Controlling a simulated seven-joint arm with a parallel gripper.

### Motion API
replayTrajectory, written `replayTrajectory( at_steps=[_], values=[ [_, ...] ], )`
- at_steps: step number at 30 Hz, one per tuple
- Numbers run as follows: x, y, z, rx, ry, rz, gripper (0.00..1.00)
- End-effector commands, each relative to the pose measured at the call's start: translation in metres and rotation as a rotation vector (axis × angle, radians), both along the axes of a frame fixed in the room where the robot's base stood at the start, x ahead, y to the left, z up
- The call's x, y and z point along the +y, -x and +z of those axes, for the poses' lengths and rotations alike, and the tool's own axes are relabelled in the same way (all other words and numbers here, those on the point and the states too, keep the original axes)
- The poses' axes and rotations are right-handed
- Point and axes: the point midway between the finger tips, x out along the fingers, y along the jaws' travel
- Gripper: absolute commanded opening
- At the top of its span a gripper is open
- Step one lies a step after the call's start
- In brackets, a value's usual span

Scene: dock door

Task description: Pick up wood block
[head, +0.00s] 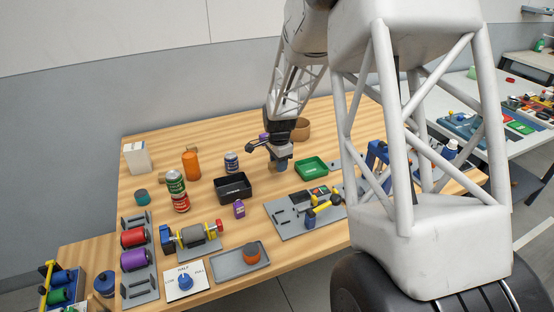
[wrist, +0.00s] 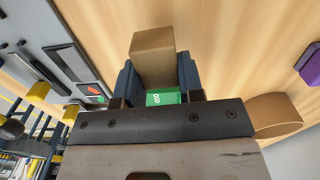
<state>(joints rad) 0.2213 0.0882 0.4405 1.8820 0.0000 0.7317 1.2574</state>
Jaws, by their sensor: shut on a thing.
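The wood block (wrist: 153,44) is a plain tan-brown block between the two dark blue fingers of my gripper (wrist: 157,72) in the wrist view. The fingers are shut on its sides, and part of it sticks out beyond the fingertips. In the head view my gripper (head: 281,162) points down over the wooden table, left of the green tray. There the block is mostly hidden, with only a small tan part (head: 272,168) showing at the fingers. I cannot tell whether the block touches the table.
A green tray (head: 311,175) stands close to the right and a black bin (head: 233,197) to the left. A round tan container (head: 301,134) is behind. A grey tool board (head: 287,221) lies in front. Cans and an orange bottle (head: 191,166) stand further left.

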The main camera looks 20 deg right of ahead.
Motion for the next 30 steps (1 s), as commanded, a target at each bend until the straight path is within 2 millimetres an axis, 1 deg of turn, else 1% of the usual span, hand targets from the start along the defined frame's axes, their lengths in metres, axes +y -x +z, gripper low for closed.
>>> replayTrajectory(
  at_steps=[1, 6, 15, 21, 30],
  values=[
    [0.002, 0.008, 0.002, -0.002, 0.000, 0.000, 0.13],
    [0.008, 0.036, 0.004, -0.002, 0.001, 0.000, 0.13],
    [0.018, 0.080, 0.008, 0.000, 0.000, 0.000, 0.13],
    [0.022, 0.100, 0.010, -0.001, 0.000, 0.000, 0.13],
    [0.025, 0.113, 0.011, -0.001, 0.000, 0.000, 0.13]
  ],
)
